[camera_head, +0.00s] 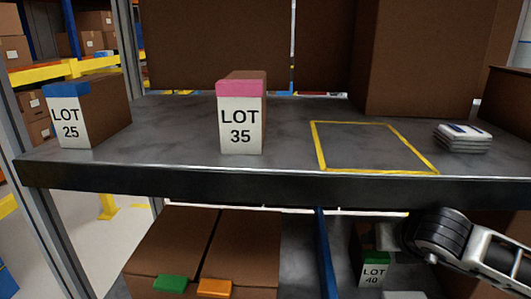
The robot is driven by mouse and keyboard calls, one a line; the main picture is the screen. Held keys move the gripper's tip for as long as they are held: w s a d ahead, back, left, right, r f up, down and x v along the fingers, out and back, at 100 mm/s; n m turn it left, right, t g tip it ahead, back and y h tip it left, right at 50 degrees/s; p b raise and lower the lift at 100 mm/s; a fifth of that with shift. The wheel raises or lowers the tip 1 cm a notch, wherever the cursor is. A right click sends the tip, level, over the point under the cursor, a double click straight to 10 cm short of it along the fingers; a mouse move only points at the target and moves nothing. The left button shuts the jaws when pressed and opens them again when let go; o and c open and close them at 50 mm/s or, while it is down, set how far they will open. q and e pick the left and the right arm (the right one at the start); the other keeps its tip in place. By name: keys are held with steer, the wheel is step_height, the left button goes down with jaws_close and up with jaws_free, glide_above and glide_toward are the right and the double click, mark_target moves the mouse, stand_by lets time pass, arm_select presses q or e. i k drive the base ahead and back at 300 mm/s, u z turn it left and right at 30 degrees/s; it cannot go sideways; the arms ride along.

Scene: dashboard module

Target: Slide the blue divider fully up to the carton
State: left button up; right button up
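The blue divider (326,258) is a thin upright panel on the lower shelf, seen nearly edge-on. A large brown carton (245,250) stands to its left, with a narrow gap between them. The divider's lower end is cut off by the picture edge. My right gripper (387,237) reaches in from the right under the upper shelf, to the right of the divider and apart from it. Its fingers are too dark and small to tell whether they are open or shut. My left gripper is not in view.
A LOT 40 box (374,270) with a green top band stands right of the divider, by my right gripper. The upper shelf edge (270,187) hangs overhead. Green (174,283) and orange (214,287) tabs sit at the carton's front.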

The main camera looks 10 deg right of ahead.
mark_target(327, 287)
steer(key=k, duration=1.5)
